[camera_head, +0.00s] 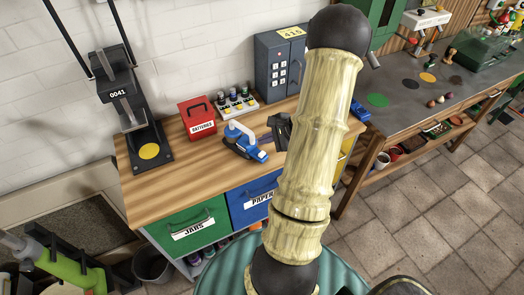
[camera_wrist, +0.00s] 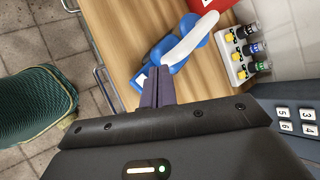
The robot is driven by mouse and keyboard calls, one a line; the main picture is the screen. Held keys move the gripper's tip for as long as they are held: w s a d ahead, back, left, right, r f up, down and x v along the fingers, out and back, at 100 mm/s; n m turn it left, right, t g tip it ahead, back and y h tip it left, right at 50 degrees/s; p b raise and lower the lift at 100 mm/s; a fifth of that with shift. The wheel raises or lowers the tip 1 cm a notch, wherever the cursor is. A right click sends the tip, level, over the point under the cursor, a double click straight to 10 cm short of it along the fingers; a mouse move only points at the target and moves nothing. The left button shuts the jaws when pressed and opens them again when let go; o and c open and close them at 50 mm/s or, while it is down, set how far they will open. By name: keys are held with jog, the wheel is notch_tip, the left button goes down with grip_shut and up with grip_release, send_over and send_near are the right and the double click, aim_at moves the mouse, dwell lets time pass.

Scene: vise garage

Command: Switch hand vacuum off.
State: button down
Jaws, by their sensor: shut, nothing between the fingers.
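The hand vacuum (camera_head: 243,140), blue with a white handle, sits on the wooden bench top. It also shows in the wrist view (camera_wrist: 190,40), just beyond my fingertips. My gripper (camera_head: 265,138) is to the right of the vacuum, low over the bench, partly hidden by my arm in the head view. In the wrist view its two dark purple fingers (camera_wrist: 157,72) are together and hold nothing. Their tips are near the blue end of the vacuum; I cannot tell whether they touch it. The switch of the vacuum is too small to make out.
A red box (camera_head: 198,118) and a rack of small bottles (camera_head: 236,103) stand behind the vacuum. A grey keypad cabinet (camera_head: 279,67) stands at the back right. A dark press-like stand (camera_head: 130,105) is at the left. The bench's (camera_head: 172,188) front left is clear.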

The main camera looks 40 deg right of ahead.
aim_at(263, 155)
notch_tip(263, 155, up, 3)
jog(key=shift+f+p, duration=0.1)
jog(key=shift+p, duration=0.5)
jog(key=s+a+r+n+g+h, duration=0.1)
jog(key=s+a+r+n+g, duration=0.1)
jog(key=a+n, duration=0.5)
jog(key=s+a+r+n+g+h, duration=0.1)
jog(key=s+a+r+n+h, duration=0.1)
jog(key=a+r+n, duration=0.2)
jog(key=s+a+r+n+g+h, duration=0.1)
jog(key=s+a+r+n+g, duration=0.1)
jog(key=a+n, duration=0.8)
jog(key=a+r, duration=0.1)
jog(key=a, duration=0.4)
jog(key=shift+a+r+g, duration=0.15)
jog(key=shift+g, duration=0.15)
